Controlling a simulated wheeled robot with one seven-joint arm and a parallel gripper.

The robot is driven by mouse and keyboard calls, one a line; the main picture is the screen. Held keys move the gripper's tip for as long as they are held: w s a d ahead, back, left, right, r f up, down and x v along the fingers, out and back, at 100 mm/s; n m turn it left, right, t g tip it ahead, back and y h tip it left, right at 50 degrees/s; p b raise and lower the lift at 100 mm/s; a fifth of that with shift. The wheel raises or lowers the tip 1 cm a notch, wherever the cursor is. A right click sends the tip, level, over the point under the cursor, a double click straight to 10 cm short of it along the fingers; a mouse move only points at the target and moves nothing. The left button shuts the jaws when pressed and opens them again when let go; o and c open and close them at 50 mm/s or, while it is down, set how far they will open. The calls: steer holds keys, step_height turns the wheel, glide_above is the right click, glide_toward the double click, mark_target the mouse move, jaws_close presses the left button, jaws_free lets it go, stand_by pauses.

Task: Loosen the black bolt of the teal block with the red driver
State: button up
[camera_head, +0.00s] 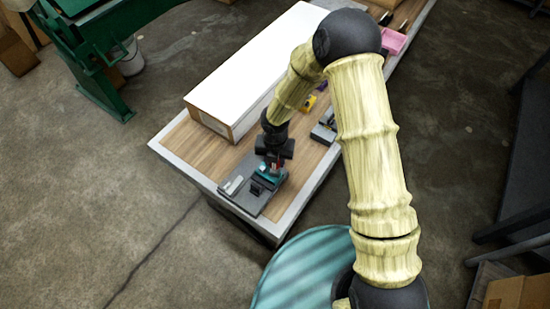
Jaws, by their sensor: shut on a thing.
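The teal block (270,178) sits on a dark grey plate (262,203) near the front left end of the workbench. My gripper (275,157) is directly above the block, pointing down. It is shut on the red driver (279,164), of which only a small bit of red shows below the fingers. The driver's tip and the black bolt are hidden or too small to make out. I cannot tell whether the tip touches the bolt.
A long white-topped box (255,70) lies on the wood-topped bench (181,145) behind the gripper. A grey item (323,132) and a yellow item (309,103) lie to its right. A pink tray (393,41) is at the far end. Green machinery (90,50) stands at the left.

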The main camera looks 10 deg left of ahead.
steer(key=shift+n+p, duration=0.5)
steer(key=shift+n, duration=0.5)
steer(key=shift+n+p, duration=1.95)
steer(key=shift+n, duration=0.55)
steer(key=shift+n+p, duration=1.65)
steer(key=shift+n, duration=0.35)
steer(key=shift+n+p, duration=1.55)
steer(key=shift+n, duration=0.25)
steer(key=shift+a+m+b, duration=0.1)
steer(key=shift+m+b, duration=0.3)
steer(key=shift+m, duration=0.4)
steer(key=shift+r+p, duration=2.05)
steer(key=shift+r, duration=0.5)
